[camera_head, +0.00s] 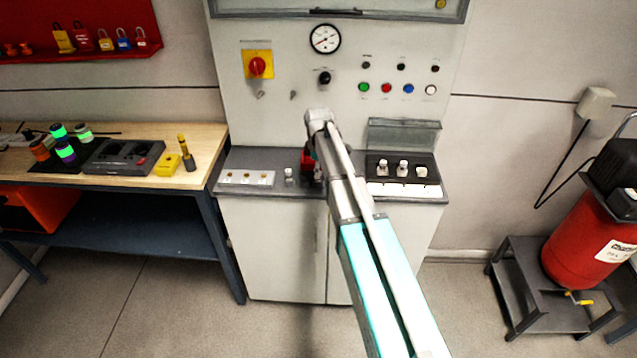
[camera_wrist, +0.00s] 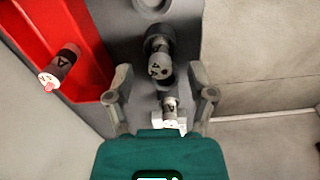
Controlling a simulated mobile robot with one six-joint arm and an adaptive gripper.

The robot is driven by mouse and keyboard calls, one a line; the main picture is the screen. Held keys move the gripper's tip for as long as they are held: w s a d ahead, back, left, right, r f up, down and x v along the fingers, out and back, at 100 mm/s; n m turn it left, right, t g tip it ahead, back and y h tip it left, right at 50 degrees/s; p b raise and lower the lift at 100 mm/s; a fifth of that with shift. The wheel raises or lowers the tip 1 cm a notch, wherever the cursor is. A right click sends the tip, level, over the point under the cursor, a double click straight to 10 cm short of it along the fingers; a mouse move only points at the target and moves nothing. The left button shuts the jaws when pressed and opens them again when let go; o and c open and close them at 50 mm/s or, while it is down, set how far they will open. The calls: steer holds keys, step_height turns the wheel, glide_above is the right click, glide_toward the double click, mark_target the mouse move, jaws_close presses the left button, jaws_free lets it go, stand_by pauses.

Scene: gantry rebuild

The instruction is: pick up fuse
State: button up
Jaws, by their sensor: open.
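In the wrist view my gripper (camera_wrist: 162,78) is open, with one finger on each side. A smaller pale, fuse-like piece (camera_wrist: 170,108) shows between the fingers, nearer the palm. I cannot tell whether a finger touches either. Another fuse-like cylinder (camera_wrist: 61,68) lies against a red part (camera_wrist: 80,95) left of the gripper. In the head view my arm hides most of the gripper; a small silver piece (camera_head: 289,174) stands on the cabinet ledge left of it.
The grey ledge (camera_head: 228,184) holds a white strip (camera_head: 246,178) at left and a black holder (camera_head: 374,173) with several pale pieces at right. The panel rises behind it. A workbench (camera_head: 207,143) stands left; a red tank (camera_head: 585,240) stands right.

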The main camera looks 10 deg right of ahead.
steer(key=shift+f+b, duration=0.85)
steer(key=shift+f, duration=0.35)
jaws_close()
